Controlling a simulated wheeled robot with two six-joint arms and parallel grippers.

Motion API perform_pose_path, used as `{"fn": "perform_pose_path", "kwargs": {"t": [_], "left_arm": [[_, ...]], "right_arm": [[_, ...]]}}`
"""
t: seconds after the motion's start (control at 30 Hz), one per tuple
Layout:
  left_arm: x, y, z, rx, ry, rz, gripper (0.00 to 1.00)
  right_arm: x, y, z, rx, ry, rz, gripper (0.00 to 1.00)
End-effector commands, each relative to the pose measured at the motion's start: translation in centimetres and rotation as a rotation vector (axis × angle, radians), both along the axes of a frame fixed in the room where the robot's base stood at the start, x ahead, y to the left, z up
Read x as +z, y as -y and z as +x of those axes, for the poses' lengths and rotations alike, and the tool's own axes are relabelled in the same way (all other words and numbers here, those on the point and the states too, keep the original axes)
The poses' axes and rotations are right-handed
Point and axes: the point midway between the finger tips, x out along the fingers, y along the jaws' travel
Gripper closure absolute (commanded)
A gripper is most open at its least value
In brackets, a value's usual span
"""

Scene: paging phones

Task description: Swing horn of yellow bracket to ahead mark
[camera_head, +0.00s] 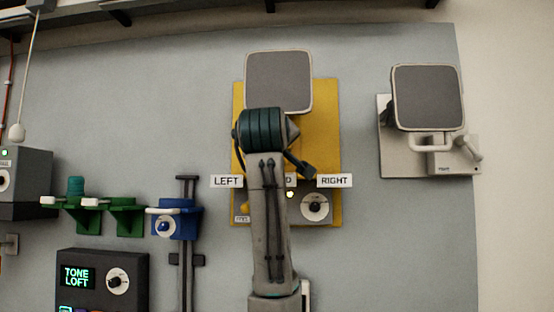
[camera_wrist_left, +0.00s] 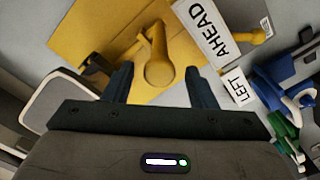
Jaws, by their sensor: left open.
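The yellow bracket (camera_head: 323,125) is on the grey wall panel, with its square grey horn (camera_head: 278,80) at the top. The LEFT card (camera_head: 226,181) and RIGHT card (camera_head: 334,181) are in view; my arm mostly hides the middle card. In the left wrist view, the AHEAD card (camera_wrist_left: 215,35) is readable. My left gripper (camera_wrist_left: 160,78) is open, and a round-ended yellow handle (camera_wrist_left: 158,72) appears between its fingers, with no clear contact. A grey-faced horn (camera_wrist_left: 72,105) shows at left there. My arm hides much of the bracket in the head view. My right gripper is not in view.
A white bracket with a grey horn (camera_head: 428,96) is at the right. Green brackets (camera_head: 123,216) and a blue bracket (camera_head: 174,221) are at the left. A dark TONE LOFT box (camera_head: 80,277) is below them. A dial (camera_head: 314,206) is low on the yellow bracket.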

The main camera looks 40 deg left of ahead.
Motion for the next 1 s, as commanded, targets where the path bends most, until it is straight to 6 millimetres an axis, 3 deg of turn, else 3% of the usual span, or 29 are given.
{"fn": "perform_pose_path", "kwargs": {"t": [0.03,0.2,0.4,1.0], "left_arm": [[-0.4,0.7,-1.0,-0.003,0.006,0.000,0.48],[-0.3,2.5,-3.8,-0.004,0.006,0.000,0.48],[-0.2,3.6,-5.7,-0.001,0.002,0.000,0.48],[0.0,3.8,-6.1,0.000,0.000,0.000,0.48]], "right_arm": [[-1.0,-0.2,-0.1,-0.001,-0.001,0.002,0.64],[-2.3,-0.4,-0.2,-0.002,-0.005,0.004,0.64],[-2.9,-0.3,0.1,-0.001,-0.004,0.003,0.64],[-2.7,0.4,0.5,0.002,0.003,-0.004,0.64]]}}
